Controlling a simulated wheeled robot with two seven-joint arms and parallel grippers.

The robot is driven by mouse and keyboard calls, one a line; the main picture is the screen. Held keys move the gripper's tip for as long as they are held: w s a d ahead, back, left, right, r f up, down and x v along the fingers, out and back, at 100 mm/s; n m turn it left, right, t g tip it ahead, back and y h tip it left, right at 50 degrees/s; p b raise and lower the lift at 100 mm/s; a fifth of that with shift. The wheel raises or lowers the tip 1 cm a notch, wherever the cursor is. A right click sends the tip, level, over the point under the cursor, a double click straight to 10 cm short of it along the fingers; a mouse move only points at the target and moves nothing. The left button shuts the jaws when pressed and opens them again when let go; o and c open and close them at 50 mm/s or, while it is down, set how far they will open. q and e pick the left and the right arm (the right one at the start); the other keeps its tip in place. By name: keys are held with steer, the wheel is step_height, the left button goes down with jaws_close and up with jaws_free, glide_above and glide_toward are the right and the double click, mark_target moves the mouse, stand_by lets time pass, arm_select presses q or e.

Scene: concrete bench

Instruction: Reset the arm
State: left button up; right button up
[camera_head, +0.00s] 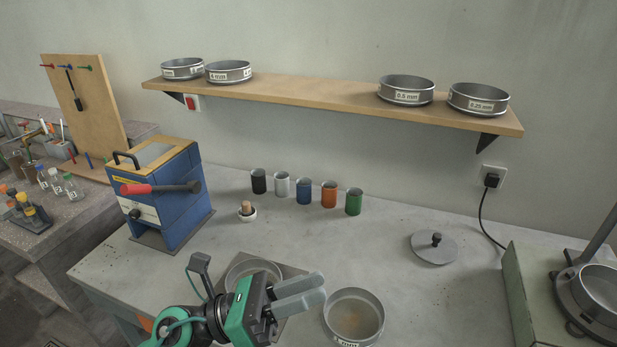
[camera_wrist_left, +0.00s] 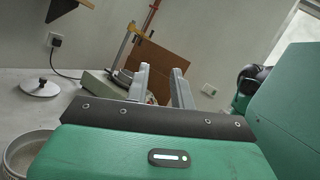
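My left gripper (camera_head: 318,290) reaches in from the bottom of the head view, green and black with two grey fingers pointing right. It is above the bench, over a sieve pan (camera_head: 254,272) and just left of another sieve pan (camera_head: 354,316). In the left wrist view its two fingers (camera_wrist_left: 160,78) stand apart with nothing between them, so it is open and empty. My right gripper does not show in the head view. A green and black part at the right of the wrist view shows no fingers.
A wall shelf (camera_head: 310,97) holds several sieves. A blue box device with a red-handled lever (camera_head: 165,195) stands left. Several coloured cups (camera_head: 304,192) line the back. A round lid (camera_head: 434,247) lies right, near a green machine (camera_head: 530,290). Bare bench lies between cups and pans.

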arm_select(q)
steer(key=w+a+f+n+t+y, duration=0.1)
steer(key=w+a+n+t+y, duration=0.25)
steer(key=n+t, duration=0.4)
steer(key=w+a+n+t+y, duration=0.2)
steer(key=a+n+t+y, duration=0.3)
steer(key=n, duration=0.6)
steer(key=w+a+f+n+t+y, duration=0.1)
steer(key=w+a+n+t+y, duration=0.35)
steer(key=n, duration=0.45)
steer(key=s+a+f+n+g+y, duration=0.2)
steer(key=a+f+n+g+y, duration=0.1)
steer(key=a+f+n+y, duration=0.25)
steer(key=s+a+f+n+g+y, duration=0.2)
steer(key=a+f+n+y, duration=0.15)
steer(key=f+n, duration=0.45)
steer(key=s+f+n+g, duration=0.5)
steer(key=s+f+g, duration=0.7)
steer(key=s+f, duration=0.6)
step_height(320, 180, down, 28)
steer(key=g, duration=0.1)
steer(key=s+a+f, duration=0.2)
steer(key=s+f, duration=0.8)
steer(key=s+a+f+g, duration=0.1)
steer(key=s+f, duration=0.9)
steer(key=f, duration=0.1)
steer(key=shift+a, duration=0.35)
